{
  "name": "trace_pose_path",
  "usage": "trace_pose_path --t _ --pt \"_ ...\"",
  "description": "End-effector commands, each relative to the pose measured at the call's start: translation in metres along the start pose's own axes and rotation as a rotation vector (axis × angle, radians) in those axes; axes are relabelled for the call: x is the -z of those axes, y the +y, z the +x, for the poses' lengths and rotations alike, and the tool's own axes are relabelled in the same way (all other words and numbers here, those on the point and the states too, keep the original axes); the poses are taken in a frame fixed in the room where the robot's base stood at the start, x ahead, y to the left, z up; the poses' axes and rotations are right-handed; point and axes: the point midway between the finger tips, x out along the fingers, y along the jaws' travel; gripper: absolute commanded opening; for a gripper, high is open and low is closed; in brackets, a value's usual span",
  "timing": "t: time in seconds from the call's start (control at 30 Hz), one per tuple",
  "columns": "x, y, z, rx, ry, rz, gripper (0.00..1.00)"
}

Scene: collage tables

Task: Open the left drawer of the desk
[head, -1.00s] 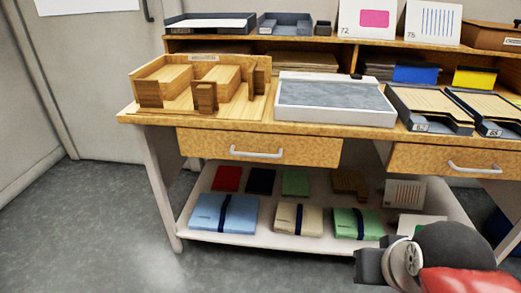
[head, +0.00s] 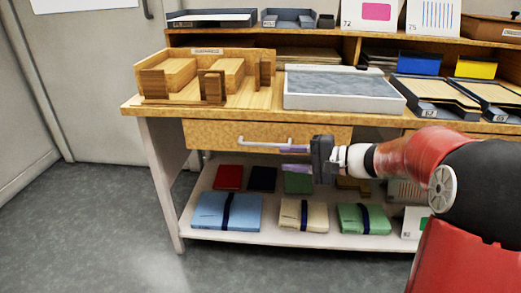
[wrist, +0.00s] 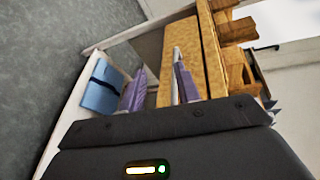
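The desk's left drawer (head: 215,134) has a speckled tan front and sits flush under the desktop, closed. Its pale bar handle (head: 265,142) runs across the middle of the front. My gripper (head: 284,160) is open and empty in front of the drawer, near the handle's right end. Its two purple fingers point left, one above the other. The upper finger overlaps the handle's right end in the head view; I cannot tell if they touch.
A wooden organizer (head: 190,85) and a grey-topped white tray (head: 340,92) stand on the desktop. The lower shelf holds a blue bundle (head: 212,211), a beige bundle (head: 295,218) and a green bundle (head: 357,220). Floor (head: 90,230) left of the desk is clear.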

Motion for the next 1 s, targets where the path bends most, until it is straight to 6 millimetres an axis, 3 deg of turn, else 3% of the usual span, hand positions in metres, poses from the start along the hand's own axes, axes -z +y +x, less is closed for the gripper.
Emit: trace_pose_path --t 0.03,0.1,0.2,0.37,0.7,1.0 --pt "0.017 0.003 0.001 0.056 0.013 0.024 0.33" --pt "0.032 0.0 0.001 0.114 0.029 0.039 0.33" --pt "0.043 -0.003 0.001 0.159 0.041 0.05 0.33" --pt "0.045 -0.006 0.017 0.168 0.042 0.053 0.33" --pt "0.047 -0.015 0.067 0.165 0.041 0.051 0.33" --pt "0.048 -0.016 0.077 0.165 0.045 0.052 0.33"
